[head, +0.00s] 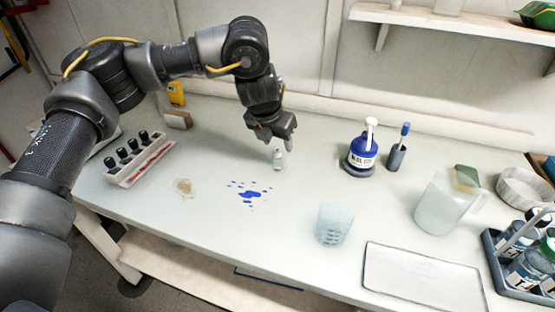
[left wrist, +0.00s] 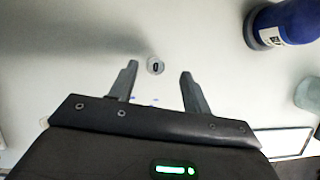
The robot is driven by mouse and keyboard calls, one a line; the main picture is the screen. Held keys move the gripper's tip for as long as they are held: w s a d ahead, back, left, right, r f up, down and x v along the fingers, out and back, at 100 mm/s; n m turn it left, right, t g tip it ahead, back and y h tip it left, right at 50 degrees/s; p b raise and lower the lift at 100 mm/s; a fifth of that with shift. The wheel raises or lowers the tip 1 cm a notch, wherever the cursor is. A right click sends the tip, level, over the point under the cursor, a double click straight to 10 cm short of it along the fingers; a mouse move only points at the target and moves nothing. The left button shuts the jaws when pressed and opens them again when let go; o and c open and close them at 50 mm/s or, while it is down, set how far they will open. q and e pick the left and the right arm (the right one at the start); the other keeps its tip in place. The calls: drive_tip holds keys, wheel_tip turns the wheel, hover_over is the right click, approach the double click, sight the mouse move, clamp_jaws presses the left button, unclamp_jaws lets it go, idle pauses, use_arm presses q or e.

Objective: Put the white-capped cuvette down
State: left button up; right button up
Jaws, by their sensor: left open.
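The white-capped cuvette (head: 278,159) stands upright on the pale bench top, just below my left gripper (head: 275,138) in the head view. In the left wrist view the cuvette (left wrist: 155,65) shows from above, a little beyond the tips of my left gripper (left wrist: 158,70) and between their lines. The fingers are spread apart, with nothing between them. My right gripper is not in view.
A blue spill (head: 249,194) lies in front of the cuvette. A rack of black-capped vials (head: 140,160) stands left, a blue bottle (head: 362,152) right, near a marker holder (head: 395,157). A beaker (head: 334,222), jug (head: 440,203) and white tray (head: 422,278) stand further right.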

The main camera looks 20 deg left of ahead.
sight(277, 150)
use_arm(q)
drive_tip(key=shift+f, duration=0.45)
drive_tip(key=x, duration=0.2)
drive_tip(key=p+x, duration=0.1)
drive_tip(key=shift+w+a+f, duration=0.1)
drive_tip(key=shift+a+f, duration=0.25)
drive_tip(key=shift+w+f, duration=0.1)
drive_tip(key=shift+f, duration=0.25)
drive_tip(key=shift+d, duration=0.1)
clamp_jaws()
drive_tip(key=shift+r, duration=0.15)
